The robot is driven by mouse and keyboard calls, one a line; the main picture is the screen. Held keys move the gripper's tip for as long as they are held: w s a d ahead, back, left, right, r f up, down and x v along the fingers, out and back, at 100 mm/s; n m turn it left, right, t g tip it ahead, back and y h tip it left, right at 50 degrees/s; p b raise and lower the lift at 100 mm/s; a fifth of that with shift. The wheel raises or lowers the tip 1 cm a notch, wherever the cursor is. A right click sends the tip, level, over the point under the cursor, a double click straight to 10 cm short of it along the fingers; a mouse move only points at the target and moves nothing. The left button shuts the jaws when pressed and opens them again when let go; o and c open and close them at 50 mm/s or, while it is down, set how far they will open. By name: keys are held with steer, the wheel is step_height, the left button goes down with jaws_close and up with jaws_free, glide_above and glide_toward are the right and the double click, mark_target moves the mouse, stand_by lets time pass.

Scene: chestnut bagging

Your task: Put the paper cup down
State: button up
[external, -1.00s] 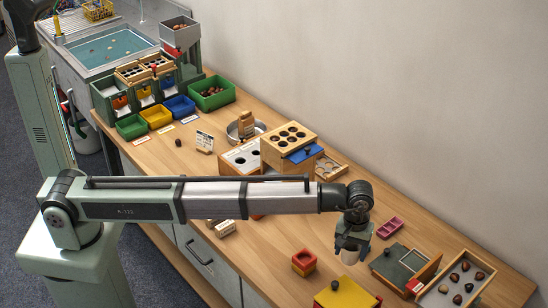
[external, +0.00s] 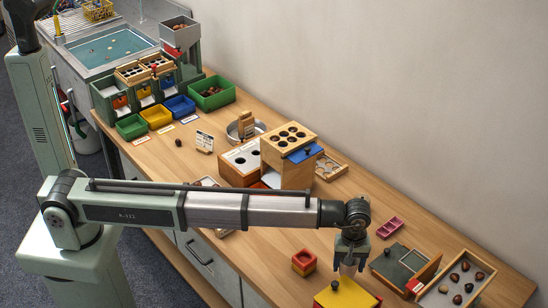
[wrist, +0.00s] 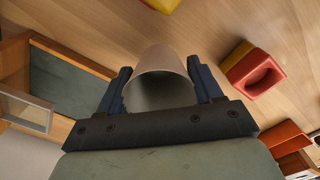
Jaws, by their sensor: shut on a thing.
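The pale paper cup (wrist: 161,75) is held between the two blue fingers of my gripper (wrist: 160,92) in the wrist view, its open mouth facing the camera. In the external view my gripper (external: 350,258) hangs over the near right part of the bench, with only a little of the cup (external: 348,270) showing below it. Whether the cup's base touches the bench is hard to tell.
Small red boxes (external: 304,262) stand left of my gripper and a yellow-topped box (external: 345,294) in front. A dark-lidded wooden box (external: 398,263) and a chestnut tray (external: 440,297) are to the right. A pink tray (external: 390,227) lies behind.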

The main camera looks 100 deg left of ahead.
mark_target(348, 272)
steer(key=shift+f, duration=1.85)
steer(key=shift+f, duration=0.15)
steer(key=o, duration=1)
step_height(348, 272, up, 12)
steer(key=shift+r, duration=0.2)
steer(key=shift+d, duration=0.1)
